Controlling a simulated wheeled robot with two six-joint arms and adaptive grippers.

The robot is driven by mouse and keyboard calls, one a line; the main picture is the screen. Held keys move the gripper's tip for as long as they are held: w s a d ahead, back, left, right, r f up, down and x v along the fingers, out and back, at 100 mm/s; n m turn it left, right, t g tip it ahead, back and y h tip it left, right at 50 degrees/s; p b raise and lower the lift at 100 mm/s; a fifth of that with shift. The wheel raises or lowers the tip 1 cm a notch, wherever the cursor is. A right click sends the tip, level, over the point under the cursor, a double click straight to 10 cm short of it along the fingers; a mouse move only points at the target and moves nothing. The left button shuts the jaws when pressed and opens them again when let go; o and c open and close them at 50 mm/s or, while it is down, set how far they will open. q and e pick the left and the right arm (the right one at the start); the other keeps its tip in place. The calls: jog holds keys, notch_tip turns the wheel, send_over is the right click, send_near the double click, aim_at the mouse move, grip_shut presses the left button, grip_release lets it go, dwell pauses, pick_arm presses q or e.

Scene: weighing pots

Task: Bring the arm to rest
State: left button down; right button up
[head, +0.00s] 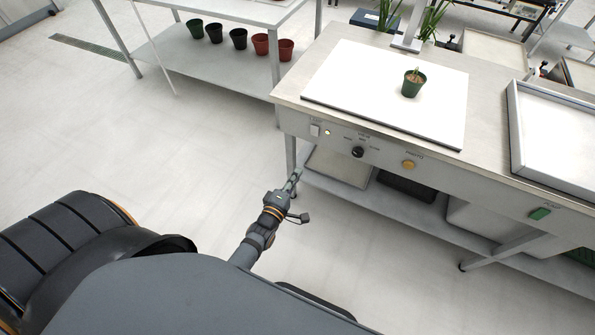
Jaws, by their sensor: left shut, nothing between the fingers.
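My left gripper (293,181) is shut and empty. It points up and away from my body, over the floor just in front of the bench's near left leg. It is below the level of the bench top and clear of the pots. A green pot (412,86) with a small plant stands upright on the white board (335,85) on the bench. My right gripper is not in view.
The bench (300,75) has knobs and buttons on its front and a lower shelf with trays. A white tray (515,130) sits at its right. A shelf rack (190,75) at the back left holds several pots. The floor (130,140) at left is clear.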

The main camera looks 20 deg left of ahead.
pick_arm(q)
jog(key=shift+f, duration=0.1)
jog(key=s+a+f+m+g, duration=0.1)
jog(key=s+f+m+g, duration=0.4)
jog(key=f, duration=0.7)
jog(key=s+a+f+m+g, duration=0.2)
jog(key=s+f+m+g, duration=0.15)
jog(key=s+f, duration=0.6)
jog(key=s+a+f+m+g+y, duration=0.1)
jog(key=s+f+m+g, duration=0.15)
jog(key=s+f, duration=0.35)
jog(key=s+a+f+m+g, duration=0.2)
jog(key=s+f+m, duration=0.1)
jog(key=s+f, duration=0.3)
jog(key=s+a+f+m+g, duration=0.2)
jog(key=s+f+m+g, duration=0.15)
jog(key=s, duration=0.85)
notch_tip(320, 180, up, 14)
jog(key=w+p, duration=0.1)
jog(key=p, duration=1.2)
jog(key=shift+f, duration=0.2)
